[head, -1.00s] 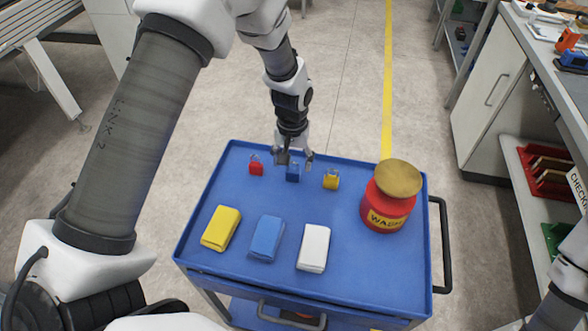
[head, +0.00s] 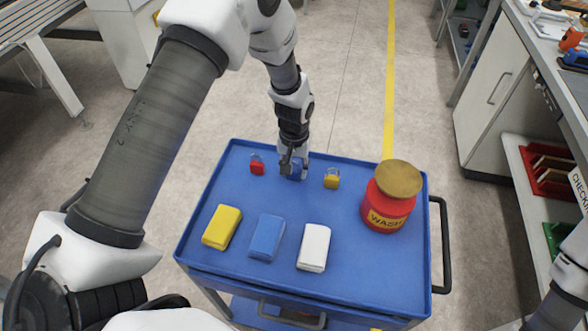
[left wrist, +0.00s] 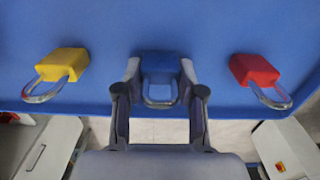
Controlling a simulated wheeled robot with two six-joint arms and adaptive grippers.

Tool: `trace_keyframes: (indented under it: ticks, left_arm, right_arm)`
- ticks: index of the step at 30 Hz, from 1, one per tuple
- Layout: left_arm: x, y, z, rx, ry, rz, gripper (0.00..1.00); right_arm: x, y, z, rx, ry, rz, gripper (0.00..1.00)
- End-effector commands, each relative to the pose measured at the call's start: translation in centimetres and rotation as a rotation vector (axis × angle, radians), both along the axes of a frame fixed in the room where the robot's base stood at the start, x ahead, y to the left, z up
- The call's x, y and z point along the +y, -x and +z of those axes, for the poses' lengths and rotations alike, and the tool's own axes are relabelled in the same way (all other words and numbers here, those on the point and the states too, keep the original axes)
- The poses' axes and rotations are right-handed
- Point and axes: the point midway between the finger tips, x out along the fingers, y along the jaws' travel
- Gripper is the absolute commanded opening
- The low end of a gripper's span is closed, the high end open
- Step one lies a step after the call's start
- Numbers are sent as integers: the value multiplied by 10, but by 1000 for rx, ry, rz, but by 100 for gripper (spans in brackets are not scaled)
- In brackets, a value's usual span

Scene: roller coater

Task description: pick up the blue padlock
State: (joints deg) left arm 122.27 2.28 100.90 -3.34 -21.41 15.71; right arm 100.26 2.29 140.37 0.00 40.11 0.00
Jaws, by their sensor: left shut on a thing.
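The blue padlock (left wrist: 160,65) is between the two fingers of my left gripper (left wrist: 160,82) in the left wrist view, with its shackle toward the wrist. In the head view my left gripper (head: 293,172) is shut on the blue padlock (head: 297,172) at the far edge of the blue cart top, and partly hides it. I cannot tell whether the padlock is clear of the surface. The red padlock (head: 257,167) stands to its left and the yellow padlock (head: 331,181) to its right, both apart from the gripper. My right gripper is not in view.
On the blue cart (head: 200,264) lie a yellow block (head: 222,227), a blue block (head: 267,237) and a white block (head: 314,247). A red can with a brass lid (head: 389,208) stands at the right. A workbench (head: 545,45) is further right.

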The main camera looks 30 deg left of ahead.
Motion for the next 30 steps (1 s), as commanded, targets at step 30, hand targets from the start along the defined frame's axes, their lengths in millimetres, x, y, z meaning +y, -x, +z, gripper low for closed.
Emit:
trace_keyframes:
  ticks: [30]
  left_arm:
    - [1, 155, 47, -2, 0, 0, 8]
  right_arm:
    - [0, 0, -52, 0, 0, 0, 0]
